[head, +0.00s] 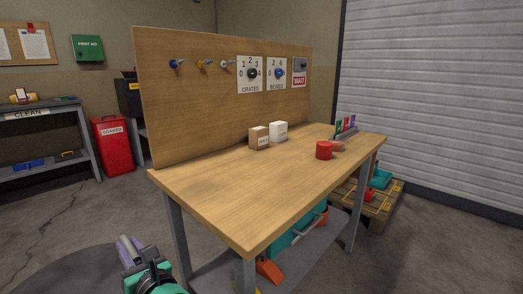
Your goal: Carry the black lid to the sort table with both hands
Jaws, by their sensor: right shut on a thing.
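A large dark disc, which looks like the black lid (70,275), shows at the lower left, cut off by the bottom edge. My right gripper (128,250), with green and grey-purple parts, is at the disc's right edge and shut on it. My left gripper is not in view, and the disc's near part is out of the picture. A wooden table (225,190) stands ahead and to the right, with a tall backboard; I cannot tell whether it is the sort table. The gripper is left of its near leg, apart from the top.
On the table stand a brown box (259,138), a white box (279,132), a red cylinder (324,150) and a card rack (346,130). The table's near left top is bare. A red bin (112,147) and shelf (40,135) stand at left; a pallet (370,205) lies at right.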

